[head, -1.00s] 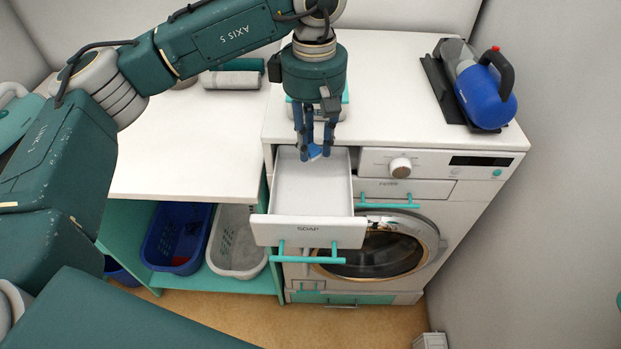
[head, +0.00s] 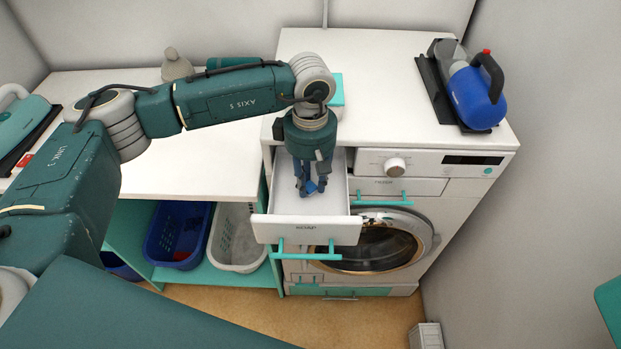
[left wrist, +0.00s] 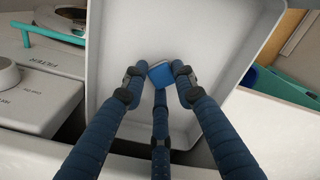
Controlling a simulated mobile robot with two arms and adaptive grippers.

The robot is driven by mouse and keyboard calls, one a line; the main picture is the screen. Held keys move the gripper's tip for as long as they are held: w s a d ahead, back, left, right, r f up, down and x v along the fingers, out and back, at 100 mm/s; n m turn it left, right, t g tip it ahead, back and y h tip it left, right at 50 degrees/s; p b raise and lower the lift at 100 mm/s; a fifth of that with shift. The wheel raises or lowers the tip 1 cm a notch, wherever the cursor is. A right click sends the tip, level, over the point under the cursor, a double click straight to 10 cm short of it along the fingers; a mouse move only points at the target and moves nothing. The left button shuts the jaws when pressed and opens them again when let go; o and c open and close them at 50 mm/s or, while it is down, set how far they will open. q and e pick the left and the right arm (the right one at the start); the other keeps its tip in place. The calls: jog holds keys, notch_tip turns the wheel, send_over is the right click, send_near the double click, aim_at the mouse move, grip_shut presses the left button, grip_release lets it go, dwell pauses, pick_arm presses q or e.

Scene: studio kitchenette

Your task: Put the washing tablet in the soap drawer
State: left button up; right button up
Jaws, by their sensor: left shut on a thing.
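The soap drawer (head: 306,230) is pulled open from the white washing machine (head: 430,220). Its white inside also shows in the left wrist view (left wrist: 215,35). My left gripper (head: 310,190) points down into the drawer. Its dark blue fingers are shut on the blue washing tablet (left wrist: 165,75), seen between the fingertips in the left wrist view. In the head view the tablet is mostly hidden by the fingers. I cannot tell whether the tablet touches the drawer floor. My right gripper is not in view.
A blue handheld appliance (head: 478,95) stands on the machine top at the right. A teal and white box (head: 337,92) is behind my left wrist. Blue (head: 178,235) and white (head: 236,240) baskets sit on the shelf at left. The machine top's middle is clear.

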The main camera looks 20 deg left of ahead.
aim_at(311, 191)
pick_arm(q)
jog(key=shift+f, duration=0.1)
jog(key=o, duration=0.9)
jog(key=shift+r+b, duration=2.1)
jog(key=shift+r, duration=4.1)
